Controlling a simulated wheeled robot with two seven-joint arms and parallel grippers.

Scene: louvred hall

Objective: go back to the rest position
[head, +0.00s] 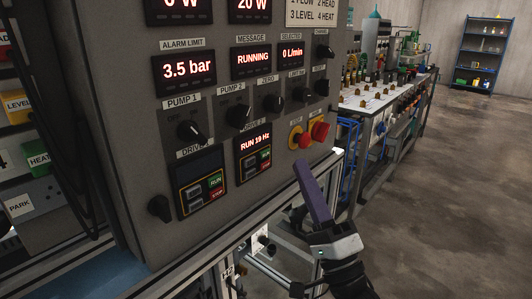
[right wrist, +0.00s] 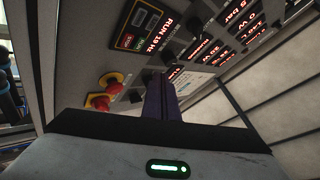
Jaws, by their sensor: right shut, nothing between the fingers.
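My right gripper (head: 308,180) is in front of the lower right of a grey control panel (head: 135,100). Its purple fingers are shut with nothing between them. Its tips are just below the red stop buttons (head: 319,131) and appear apart from them. In the right wrist view the shut fingers (right wrist: 160,85) point at the panel, with the red and yellow stop buttons (right wrist: 110,83) to their left. My left gripper is not in view.
A long bench (head: 375,98) with equipment stands to the right of the panel. A blue shelf (head: 483,55) is at the far wall. An aluminium frame (head: 335,165) runs under the panel. The concrete floor (head: 440,200) on the right is clear.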

